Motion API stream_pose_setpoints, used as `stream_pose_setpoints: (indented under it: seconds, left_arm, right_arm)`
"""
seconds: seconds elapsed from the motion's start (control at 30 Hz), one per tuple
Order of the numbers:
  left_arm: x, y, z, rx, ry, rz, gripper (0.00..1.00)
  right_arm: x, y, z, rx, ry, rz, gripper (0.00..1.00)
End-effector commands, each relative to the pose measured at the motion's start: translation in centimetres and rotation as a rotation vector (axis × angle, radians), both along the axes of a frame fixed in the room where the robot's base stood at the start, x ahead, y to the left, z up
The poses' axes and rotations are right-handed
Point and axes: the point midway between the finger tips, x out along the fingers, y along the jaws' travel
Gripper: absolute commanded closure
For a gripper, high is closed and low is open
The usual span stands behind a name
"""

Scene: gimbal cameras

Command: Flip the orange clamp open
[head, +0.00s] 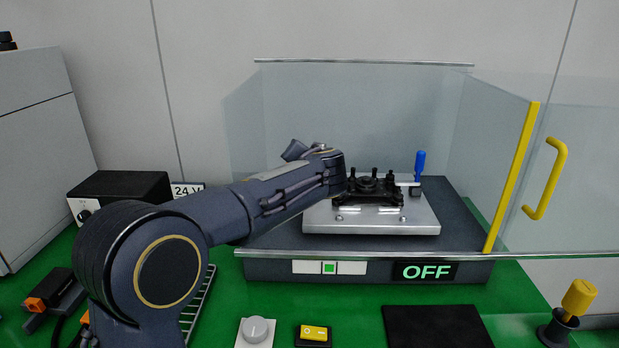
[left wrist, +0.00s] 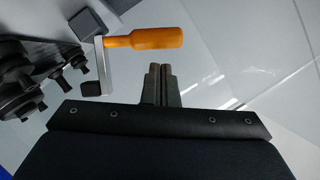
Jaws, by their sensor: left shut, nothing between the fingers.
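The orange clamp (left wrist: 145,40) shows in the left wrist view, with its orange handle pointing right in the picture. A metal bar (left wrist: 103,65) runs down from the handle's left end, between dark blocks. In the head view the clamp is hidden, apparently behind my left arm. My left gripper (left wrist: 161,70) is shut and empty. Its fingertips are just below the handle in the picture, near its middle; I cannot tell whether they touch. In the head view the left fingers are hidden. My right gripper is in neither view.
A black fixture (head: 374,190) sits on a metal plate (head: 415,222), with a blue-handled clamp (head: 420,163) upright at its right. Clear panels stand around it; the yellow-edged door (head: 512,175) is swung open to the right. A display (head: 425,271) reads OFF.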

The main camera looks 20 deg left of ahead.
Motion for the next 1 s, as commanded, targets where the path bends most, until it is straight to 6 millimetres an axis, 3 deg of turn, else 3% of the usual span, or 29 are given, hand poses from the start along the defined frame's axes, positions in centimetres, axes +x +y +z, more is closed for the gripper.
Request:
stream_pose_setpoints:
  seconds: [0.03,0.3,1.0]
  left_arm:
    - [-0.1,0.3,-0.6,-0.030,-0.010,0.002,1.00]
    - [-0.3,1.0,-0.7,-0.147,-0.043,0.001,1.00]
    - [-0.3,1.2,-0.6,-0.187,-0.053,0.001,1.00]
  right_arm:
    - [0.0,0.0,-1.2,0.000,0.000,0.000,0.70]
    - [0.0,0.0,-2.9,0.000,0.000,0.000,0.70]
    - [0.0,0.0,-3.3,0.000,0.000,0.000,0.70]
